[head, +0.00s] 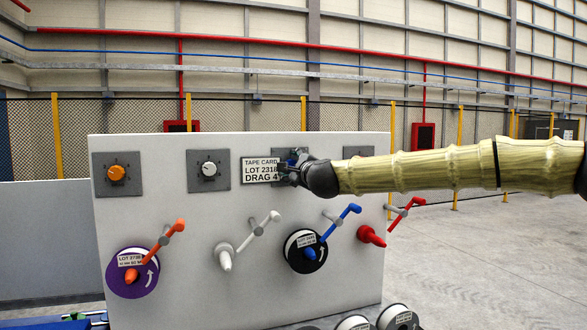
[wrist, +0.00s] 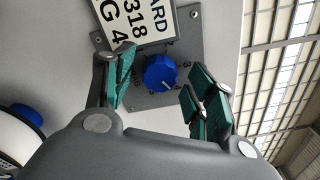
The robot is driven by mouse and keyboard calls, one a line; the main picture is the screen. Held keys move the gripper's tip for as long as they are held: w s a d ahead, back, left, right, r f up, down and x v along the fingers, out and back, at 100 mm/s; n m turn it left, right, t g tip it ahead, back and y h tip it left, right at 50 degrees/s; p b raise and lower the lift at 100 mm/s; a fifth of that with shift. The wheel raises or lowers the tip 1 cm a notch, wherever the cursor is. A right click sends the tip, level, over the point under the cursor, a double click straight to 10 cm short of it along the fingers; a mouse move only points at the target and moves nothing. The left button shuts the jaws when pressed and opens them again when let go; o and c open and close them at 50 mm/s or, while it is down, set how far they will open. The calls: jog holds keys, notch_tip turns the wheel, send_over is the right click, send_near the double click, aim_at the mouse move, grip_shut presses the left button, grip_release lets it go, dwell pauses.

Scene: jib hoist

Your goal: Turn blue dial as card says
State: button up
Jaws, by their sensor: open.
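The blue dial (wrist: 160,72) sits on a grey square plate (wrist: 188,22) with small numbers around it. Its white mark points to the lower right in the wrist view; the exact number is hard to tell. My gripper (wrist: 158,88) is open, with one green-padded finger on each side of the dial; contact cannot be told. In the head view my gripper (head: 286,172) covers most of the dial. The white card (head: 261,171) left of it reads "TAPE CARD LOT 2318 DRAG 4"; it is partly cut off in the wrist view (wrist: 138,22).
An orange dial (head: 116,173) and a white dial (head: 209,169) are further left on the grey panel (head: 200,212). Another plate (head: 358,152) is partly behind my arm. Cranks stick out below, including an orange one (head: 165,238) and a blue one (head: 340,222).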

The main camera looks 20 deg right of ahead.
jog(key=s, duration=1.2)
jog(key=shift+d, duration=0.25)
jog(key=shift+a, duration=0.1)
